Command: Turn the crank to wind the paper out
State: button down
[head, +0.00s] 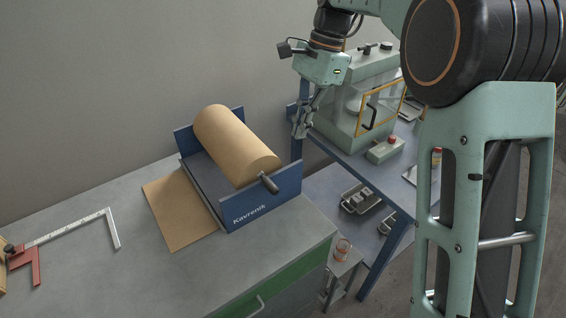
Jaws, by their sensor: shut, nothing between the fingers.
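A roll of brown paper (232,142) sits in a blue dispenser (262,208) marked "Kavrenik" on the bench. A sheet of the paper (176,212) lies flat on the bench at the dispenser's left side. The crank (268,183), with a dark handle, is at the roll's near end, by the right side plate. My gripper (299,132) is shut and empty. In the picture it appears above and to the right of the crank, just past the dispenser's right plate, apart from the crank.
A red-and-silver square (75,236) lies on the grey bench (130,270) at the left. A blue shelf unit (335,150) with a green machine (362,95) stands at the right. A small jar (343,248) stands beside the bench. The bench front is clear.

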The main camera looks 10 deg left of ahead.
aim_at(272, 183)
jog(key=s+a+f, duration=0.3)
jog(key=s+f, duration=0.1)
jog(key=f, duration=0.6)
jog(key=shift+s+a, duration=0.35)
jog(key=shift+s+a+f, duration=0.1)
jog(key=shift+s+a+t+h, duration=0.1)
jog(key=shift+s+t+h, duration=0.05)
jog(key=shift+t+h, duration=0.15)
jog(key=shift+s+a+t+h, duration=0.3)
jog(key=shift+s+a+t, duration=0.1)
jog(key=shift+s, duration=0.05)
